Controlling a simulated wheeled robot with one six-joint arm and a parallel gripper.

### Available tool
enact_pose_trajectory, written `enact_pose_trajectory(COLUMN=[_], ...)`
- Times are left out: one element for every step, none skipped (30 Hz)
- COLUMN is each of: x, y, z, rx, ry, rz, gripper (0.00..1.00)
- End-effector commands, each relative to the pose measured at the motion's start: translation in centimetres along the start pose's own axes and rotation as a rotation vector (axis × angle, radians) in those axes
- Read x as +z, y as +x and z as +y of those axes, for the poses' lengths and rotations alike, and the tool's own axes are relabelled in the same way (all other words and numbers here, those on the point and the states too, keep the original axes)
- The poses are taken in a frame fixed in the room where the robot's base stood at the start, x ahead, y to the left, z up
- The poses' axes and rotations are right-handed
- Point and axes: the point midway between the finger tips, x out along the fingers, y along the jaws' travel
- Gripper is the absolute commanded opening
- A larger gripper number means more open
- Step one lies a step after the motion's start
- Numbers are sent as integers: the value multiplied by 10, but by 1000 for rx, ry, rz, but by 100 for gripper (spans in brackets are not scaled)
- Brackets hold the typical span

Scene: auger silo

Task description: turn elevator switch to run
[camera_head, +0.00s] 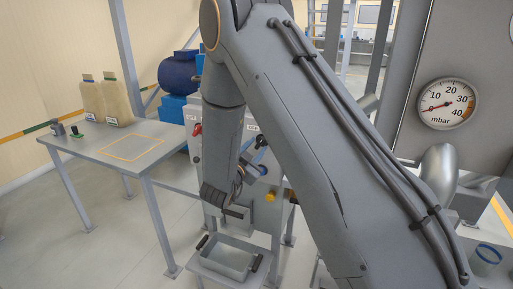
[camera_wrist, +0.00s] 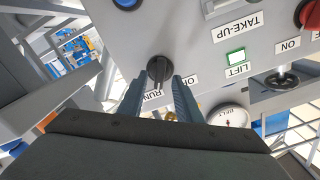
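A black rotary switch knob (camera_wrist: 160,69) sits on the grey control panel in the wrist view, which shows the panel upside down. A RUN label (camera_wrist: 153,96) is just below it, partly covered by a finger. Any elevator nameplate is hidden or not readable. My gripper (camera_wrist: 158,80) has its two blue-grey fingers apart, one on each side of the knob in the picture. A small gap shows beside the knob, and I cannot tell if a finger touches it. In the head view my arm reaches the grey control cabinet (camera_head: 212,130) and hides much of its front.
A green lit LIFT lamp (camera_wrist: 236,55), a TAKE-UP label (camera_wrist: 237,26), a red knob (camera_wrist: 309,14), a blue button (camera_wrist: 126,3) and a BELT gauge (camera_wrist: 230,116) are nearby. A tray (camera_head: 228,262) stands below the cabinet. A table (camera_head: 95,158) stands to the left.

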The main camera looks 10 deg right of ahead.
Motion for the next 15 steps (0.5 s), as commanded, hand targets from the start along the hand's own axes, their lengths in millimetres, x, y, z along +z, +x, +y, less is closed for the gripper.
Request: enact_pose_trajectory(x=[1, 1, 2, 2, 2, 2, 2, 2, 2, 2, 2, 1, 1, 1, 1], y=[-8, -13, -20, -26, -31, -37, -41, -46, -50, -54, -56, -59, -61, -62, -64], z=[-1, 0, -1, -1, -1, -1, -1, -1, -1, -1, -1, -1, -1, -1, -1], rx=[-2, -3, -4, -3, -2, -4, -3, -3, -3, -3, -3, -2, -1, -1, -1], ry=[0, 0, 1, 1, 1, 1, 1, 1, 1, 1, 1, 1, 1, 1, 1], rz=[-1, -1, -1, -2, -2, -2, -1, -1, -1, -1, -1, -1, -1, -1, -1], gripper=[31, 31, 31, 31, 31, 31, 31, 31, 31, 31, 31, 31, 31, 31, 31])
